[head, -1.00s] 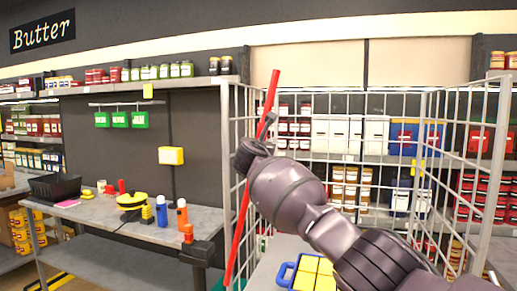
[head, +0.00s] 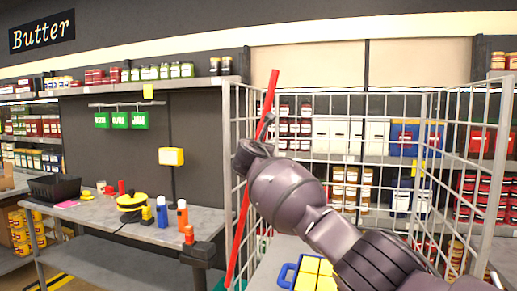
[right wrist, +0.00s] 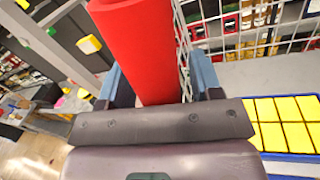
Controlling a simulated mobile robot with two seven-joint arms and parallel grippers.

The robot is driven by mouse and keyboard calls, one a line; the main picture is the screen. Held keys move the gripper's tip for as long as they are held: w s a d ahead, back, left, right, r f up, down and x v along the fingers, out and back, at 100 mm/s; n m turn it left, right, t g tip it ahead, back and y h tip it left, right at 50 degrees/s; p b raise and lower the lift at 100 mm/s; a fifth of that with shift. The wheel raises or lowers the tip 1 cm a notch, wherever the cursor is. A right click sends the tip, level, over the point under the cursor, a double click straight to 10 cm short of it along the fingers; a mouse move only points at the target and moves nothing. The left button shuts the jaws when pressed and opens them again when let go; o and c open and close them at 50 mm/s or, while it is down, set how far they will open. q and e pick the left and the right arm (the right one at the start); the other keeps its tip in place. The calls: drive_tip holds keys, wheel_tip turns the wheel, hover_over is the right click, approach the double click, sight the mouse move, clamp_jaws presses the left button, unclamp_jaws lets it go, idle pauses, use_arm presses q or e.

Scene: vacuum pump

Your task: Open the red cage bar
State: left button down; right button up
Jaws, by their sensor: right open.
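The red cage bar (head: 240,225) stands tilted at the left front edge of the wire cage (head: 300,98), its top leaning right. My right gripper (head: 264,126) is at the upper part of the bar; its wrist hides some of the bar and most of the fingers in the head view. In the right wrist view the thick red bar (right wrist: 140,40) lies between the two blue-grey fingers of my right gripper (right wrist: 160,80). The fingers are open, one on each side of it. I cannot tell whether either touches it. My left gripper is not in view.
A blue crate with yellow items (head: 288,274) is low inside the cage; it also shows in the right wrist view (right wrist: 290,155). A grey workbench (head: 95,212) with bottles and a yellow round device (head: 131,201) stands left. Stocked shelves line the back.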

drive_tip(key=s+b, duration=0.1)
drive_tip(key=s, duration=0.9)
drive_tip(key=shift+s+a+f, duration=0.25)
drive_tip(key=shift+s+a, duration=0.15)
drive_tip(key=shift+a, duration=0.05)
idle(0.4)
